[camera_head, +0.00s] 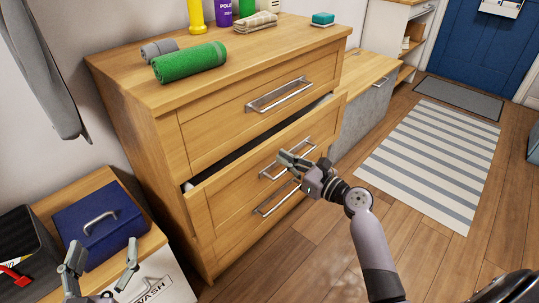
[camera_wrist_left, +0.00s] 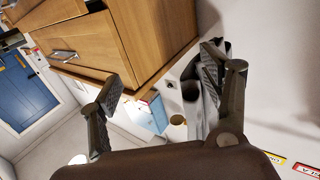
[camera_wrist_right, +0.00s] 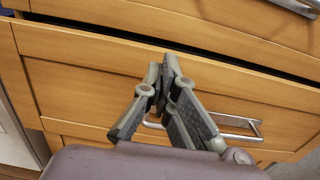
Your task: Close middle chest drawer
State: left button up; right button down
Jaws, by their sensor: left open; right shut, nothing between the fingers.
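The wooden chest (camera_head: 150,92) has its middle drawer (camera_head: 230,198) pulled partly out, with a dark gap above its front. The drawer front fills much of the right wrist view (camera_wrist_right: 90,75), where its metal handle (camera_wrist_right: 240,136) shows behind the fingers. My right gripper (camera_head: 288,160) is shut and empty at the middle drawer front, by the handle; I cannot tell whether it touches. Its fingertips (camera_wrist_right: 167,68) point at the front's upper part in the right wrist view. My left gripper (camera_head: 103,252) is open and empty at the lower left, apart from the chest.
The top drawer (camera_head: 250,105) and the bottom handle (camera_head: 275,198) are above and below. A green rolled towel (camera_head: 190,62) and bottles stand on top. A blue box (camera_head: 100,225) sits on a low unit at left. A striped rug (camera_head: 430,160) lies on open floor at right.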

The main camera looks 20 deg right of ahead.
aim_at(264, 148)
jog(key=b+x, duration=0.1)
jog(key=x, duration=0.3)
jog(key=shift+w+a+f, duration=0.1)
jog(key=shift+w, duration=0.1)
jog(key=shift+w+a, duration=0.2)
jog(key=shift+w, duration=0.25)
pick_arm(q)
notch_tip(264, 148, up, 6)
jog(key=s+t+h, duration=0.1)
jog(key=t, duration=0.3)
jog(key=shift+d+r, duration=0.25)
jog(key=shift+d, duration=0.05)
pick_arm(e)
jog(key=shift+p+x, duration=0.5)
jog(key=shift+x, duration=0.7)
pick_arm(q)
jog(key=f+g, duration=0.2)
jog(key=f, duration=0.1)
jog(key=w+f+g, duration=0.1)
jog(key=f, duration=0.1)
jog(key=shift+a+y, duration=0.2)
jog(key=shift+y, duration=0.2)
